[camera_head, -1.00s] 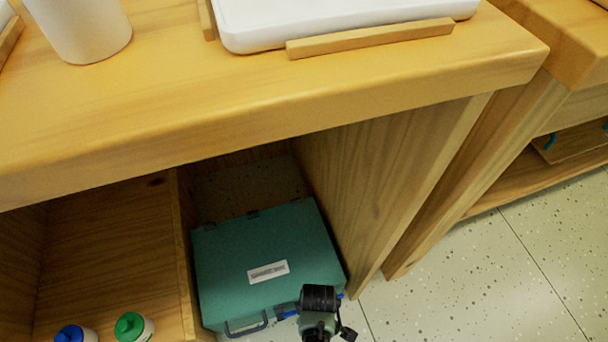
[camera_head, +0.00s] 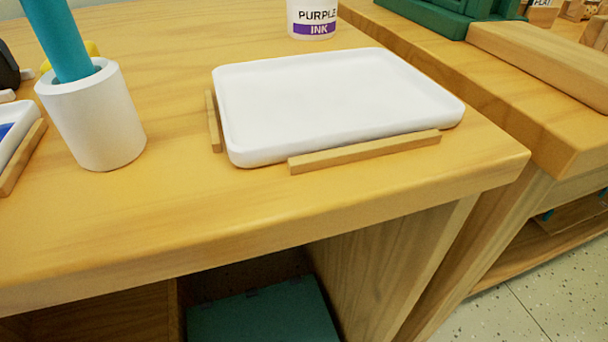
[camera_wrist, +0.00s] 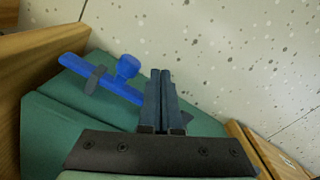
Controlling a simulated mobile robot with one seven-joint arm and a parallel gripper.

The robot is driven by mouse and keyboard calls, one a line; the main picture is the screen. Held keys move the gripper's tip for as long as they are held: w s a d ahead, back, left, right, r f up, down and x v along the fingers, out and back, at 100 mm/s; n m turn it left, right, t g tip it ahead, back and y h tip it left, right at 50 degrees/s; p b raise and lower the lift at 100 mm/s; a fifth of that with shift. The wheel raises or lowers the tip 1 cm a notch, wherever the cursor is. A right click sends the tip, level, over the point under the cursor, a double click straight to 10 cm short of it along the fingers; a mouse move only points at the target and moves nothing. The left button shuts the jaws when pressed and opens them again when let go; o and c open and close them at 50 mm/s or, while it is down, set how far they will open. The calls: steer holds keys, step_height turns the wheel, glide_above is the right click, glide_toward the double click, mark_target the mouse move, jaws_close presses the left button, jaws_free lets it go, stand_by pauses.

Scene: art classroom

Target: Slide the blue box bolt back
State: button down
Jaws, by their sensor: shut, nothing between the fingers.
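The blue bolt (camera_wrist: 72,63) lies along the edge of the green box (camera_wrist: 50,125) in the wrist view. Its bar passes under a dark bracket, and a round blue knob (camera_wrist: 127,67) stands up from it. My gripper (camera_wrist: 160,73) is shut and empty, just right of the knob. The fingers cover the bar's right end, and I cannot tell whether they touch the knob. In the head view only the top of the green box (camera_head: 262,315) shows in the cubby under the table; the bolt and gripper are out of that view.
A wooden cubby wall (camera_wrist: 40,45) stands left of the bolt in the wrist view. Speckled floor (camera_wrist: 240,50) lies open beyond the box. The table (camera_head: 330,215) overhangs the box and bears a white tray (camera_head: 340,95) and a white cup (camera_head: 92,120).

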step_height(320, 180, up, 7)
steer(key=p, duration=0.7)
stand_by(0.3)
